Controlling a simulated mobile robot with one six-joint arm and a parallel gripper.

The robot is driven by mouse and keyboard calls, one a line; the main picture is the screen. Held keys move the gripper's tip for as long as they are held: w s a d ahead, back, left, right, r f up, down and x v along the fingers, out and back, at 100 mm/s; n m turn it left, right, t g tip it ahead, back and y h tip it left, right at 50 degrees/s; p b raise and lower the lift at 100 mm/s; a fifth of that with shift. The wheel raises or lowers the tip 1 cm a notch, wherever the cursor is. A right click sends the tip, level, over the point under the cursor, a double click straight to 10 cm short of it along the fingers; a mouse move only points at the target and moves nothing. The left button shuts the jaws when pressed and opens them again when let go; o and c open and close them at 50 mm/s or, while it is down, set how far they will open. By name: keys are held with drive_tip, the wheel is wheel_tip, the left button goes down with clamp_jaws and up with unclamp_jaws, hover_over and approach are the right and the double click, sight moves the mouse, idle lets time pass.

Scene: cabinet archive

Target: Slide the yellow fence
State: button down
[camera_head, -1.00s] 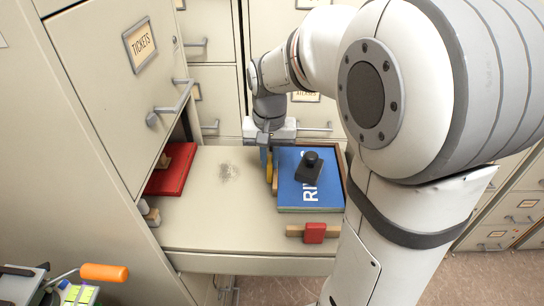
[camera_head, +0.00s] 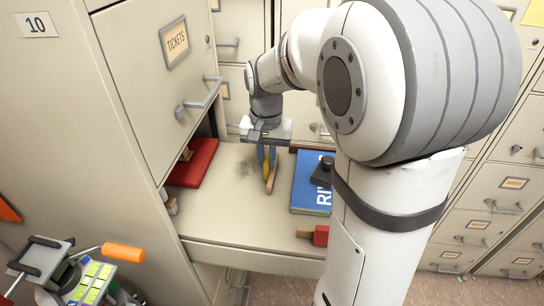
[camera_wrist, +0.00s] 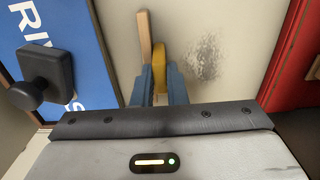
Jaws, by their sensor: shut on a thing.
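The yellow fence (camera_head: 266,170) stands on the pale drawer surface (camera_head: 222,215), with a wooden strip (camera_head: 271,181) along its right side. In the wrist view the yellow part (camera_wrist: 174,68) sits between my gripper's blue fingers, and the wooden strip (camera_wrist: 145,42) stands beside it. My gripper (camera_head: 266,160) points down and is shut on the yellow fence. A bare gap separates the fence from the blue board (camera_head: 305,185) at its right. The fingertips' lower ends are partly hidden by the fence.
A black knob (camera_head: 323,171) sits on the blue board. A red block (camera_head: 320,236) on wood lies at the drawer's front right. A red folder (camera_head: 196,165) lies at left by the cabinet. The surface between fence and folder is clear, with a dark smudge (camera_head: 237,183).

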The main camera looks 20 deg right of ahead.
drive_tip(key=shift+d, duration=0.1)
drive_tip(key=c, duration=1.4)
unclamp_jaws()
drive_tip(key=shift+d, duration=0.1)
drive_tip(key=shift+c, duration=0.2)
drive_tip(key=shift+s, duration=0.1)
wheel_tip(320, 180, up, 8)
drive_tip(key=shift+f, duration=0.1)
